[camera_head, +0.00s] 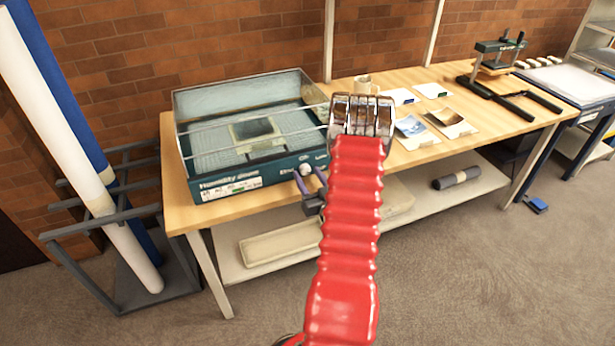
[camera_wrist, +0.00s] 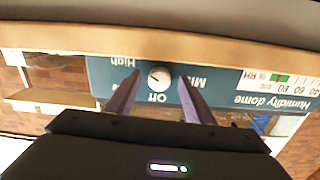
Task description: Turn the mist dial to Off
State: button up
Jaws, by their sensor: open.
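The mist dial (camera_head: 305,170) is a small round white knob on the dark teal front of the humidity dome box (camera_head: 285,182). In the wrist view, which is upside down, the dial (camera_wrist: 159,76) has "Off" printed below it and "High" at its upper left. A small dark mark shows on its face; I cannot tell clearly which label it points to. My gripper (camera_head: 312,178) is open, its two purple fingers in front of the panel. In the wrist view the fingers of my gripper (camera_wrist: 159,82) stand on either side of the dial with visible gaps.
The box stands on a wooden table (camera_head: 180,215) with a clear lid raised and a sheet inside. White and blue rolls (camera_head: 85,150) stand in a rack at left.

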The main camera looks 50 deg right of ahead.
jog(key=shift+w+d, duration=0.15)
jog(key=shift+w, duration=0.15)
jog(key=shift+c, duration=0.2)
jog(key=c, duration=1)
